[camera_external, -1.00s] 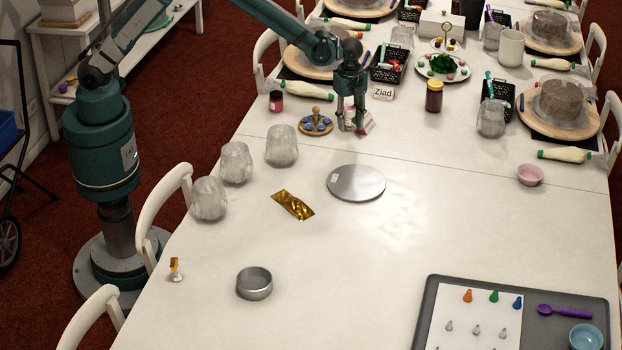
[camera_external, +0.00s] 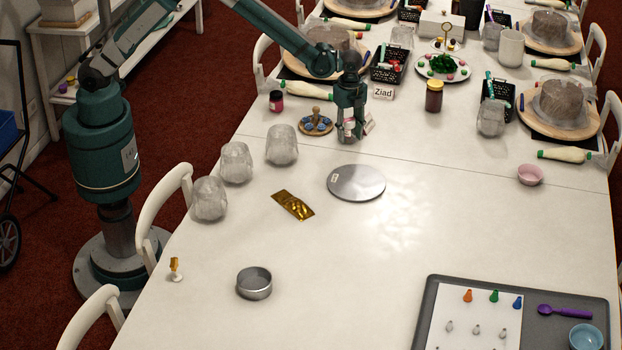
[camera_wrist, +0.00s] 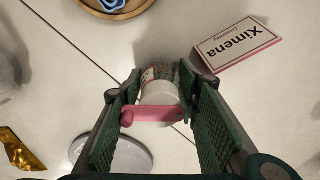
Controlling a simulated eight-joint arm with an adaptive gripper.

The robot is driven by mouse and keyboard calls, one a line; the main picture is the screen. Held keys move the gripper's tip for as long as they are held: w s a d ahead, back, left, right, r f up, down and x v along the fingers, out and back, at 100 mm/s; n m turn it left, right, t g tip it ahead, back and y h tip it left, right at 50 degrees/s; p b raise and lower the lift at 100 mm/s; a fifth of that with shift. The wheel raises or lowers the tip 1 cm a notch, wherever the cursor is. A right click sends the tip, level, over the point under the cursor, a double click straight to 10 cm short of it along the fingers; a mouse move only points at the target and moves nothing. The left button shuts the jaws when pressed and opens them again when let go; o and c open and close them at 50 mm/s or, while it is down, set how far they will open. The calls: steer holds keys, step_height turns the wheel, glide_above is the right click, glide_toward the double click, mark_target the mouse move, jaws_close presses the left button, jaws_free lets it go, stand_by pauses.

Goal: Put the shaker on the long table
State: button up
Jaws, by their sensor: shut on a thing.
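The shaker (camera_wrist: 160,86) is a small jar with a white end and speckled, colourful sides. In the wrist view it sits between the green finger pads of my gripper (camera_wrist: 158,82), which is shut on it. A pink bar (camera_wrist: 152,114) crosses in front of the shaker's white end. In the external view my gripper (camera_external: 350,137) is low over the long table (camera_external: 440,215), behind the round grey disc, and the fingers mostly hide the shaker (camera_external: 349,127). I cannot tell whether the shaker touches the tabletop.
A "Ximena" name card (camera_wrist: 238,46) stands close beside the shaker. A wooden tray of blue pieces (camera_external: 316,123), clear cups (camera_external: 282,146), the grey disc (camera_external: 357,184) and a gold wrapper (camera_external: 293,204) are nearby. The table's middle right is largely clear.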

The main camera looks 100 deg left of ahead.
stand_by(0.3)
steer(key=o, duration=1)
steer(key=shift+f, duration=0.1)
step_height(320, 180, up, 12)
steer(key=shift+s+r+p, duration=0.1)
steer(key=shift+r+p, duration=0.1)
steer(key=shift+p, duration=0.75)
